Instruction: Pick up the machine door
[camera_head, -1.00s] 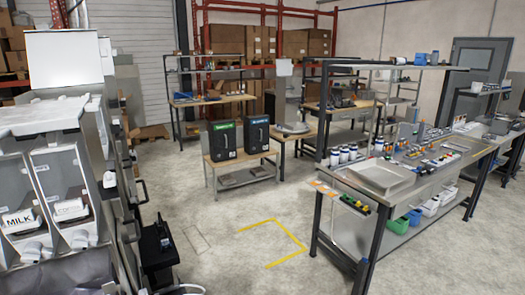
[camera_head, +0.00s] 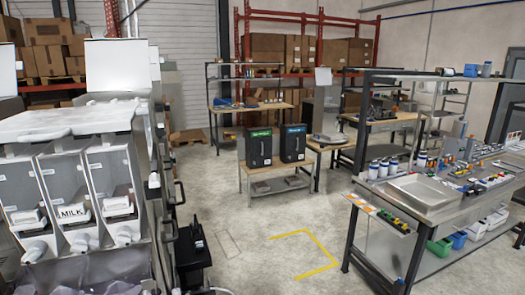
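A row of dispensers (camera_head: 72,190) stands at the left, with tall clear-fronted compartments and white spouts; one is labelled MILK. A white upright panel (camera_head: 118,65) rises above the white top (camera_head: 68,122) of this row. I cannot tell whether that panel or another part is the machine door. A flat grey metal tray-like piece (camera_head: 424,192) lies on the workbench at the right. My gripper is not in view.
Two black boxes with green and blue labels (camera_head: 259,148) (camera_head: 293,143) stand on a low wooden-topped table. The workbench (camera_head: 385,225) at the right holds bottles and small parts. Open concrete floor with a yellow corner marking (camera_head: 318,250) lies between it and the dispensers.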

